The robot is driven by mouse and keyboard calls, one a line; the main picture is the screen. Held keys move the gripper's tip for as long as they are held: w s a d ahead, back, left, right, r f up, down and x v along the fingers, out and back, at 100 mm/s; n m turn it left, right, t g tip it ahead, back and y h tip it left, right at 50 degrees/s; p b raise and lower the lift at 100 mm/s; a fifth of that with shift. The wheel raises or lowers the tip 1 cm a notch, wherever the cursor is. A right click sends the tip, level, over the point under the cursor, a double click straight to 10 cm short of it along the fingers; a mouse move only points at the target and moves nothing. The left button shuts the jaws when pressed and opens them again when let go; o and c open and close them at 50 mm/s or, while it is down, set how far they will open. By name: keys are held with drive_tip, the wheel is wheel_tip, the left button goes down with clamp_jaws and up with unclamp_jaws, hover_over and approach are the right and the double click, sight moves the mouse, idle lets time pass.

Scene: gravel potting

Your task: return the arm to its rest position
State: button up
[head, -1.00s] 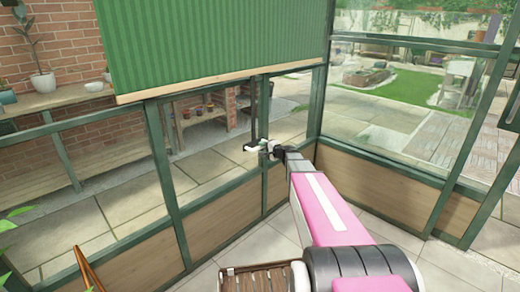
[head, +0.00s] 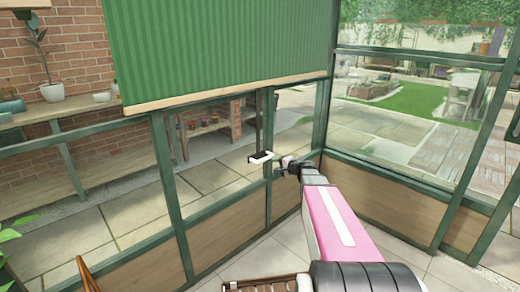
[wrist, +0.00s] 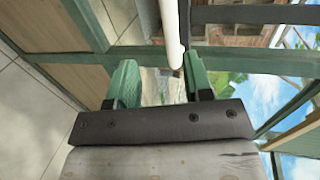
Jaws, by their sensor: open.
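My pink arm reaches up from the lower right in the head view. My gripper (head: 279,163) is at its far end, by the green window post. In the wrist view its two green fingers (wrist: 160,70) stand apart, with nothing clamped between them. A white handle (head: 262,158) with a dark end is just left of my gripper, below a dark upright rod (head: 258,125). In the wrist view the white handle (wrist: 172,30) comes down from the top edge, with its tip near the right finger. Whether it touches that finger I cannot tell.
A green ribbed blind (head: 220,50) with a wooden bottom bar hangs over the upper window. Green-framed glazing (head: 400,120) and wooden lower panels (head: 225,232) close in the corner. A slatted wooden thing (head: 265,284) is at the bottom edge, and a plant (head: 14,225) at the left.

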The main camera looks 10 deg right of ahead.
drive_tip(key=s+a+f+n+g+h, duration=0.1)
drive_tip(key=s+a+f+n+g, duration=0.25)
drive_tip(key=s, duration=0.45)
drive_tip(key=s+a+f+n+g+h, duration=0.25)
drive_tip(key=s+a+f+g, duration=0.25)
drive_tip(key=s, duration=0.3)
drive_tip(key=s+d+f+n+g+h, duration=0.1)
drive_tip(key=s+n+g+h, duration=0.1)
drive_tip(key=s, duration=0.4)
drive_tip(key=s+d+f+n+g+h, duration=0.1)
drive_tip(key=s+d+f+n+h, duration=0.1)
drive_tip(key=s, duration=0.5)
drive_tip(key=shift+d+g+h, duration=0.25)
drive_tip(key=shift+g+h, duration=0.1)
drive_tip(key=shift+h, duration=0.5)
drive_tip(key=shift+d, duration=0.15)
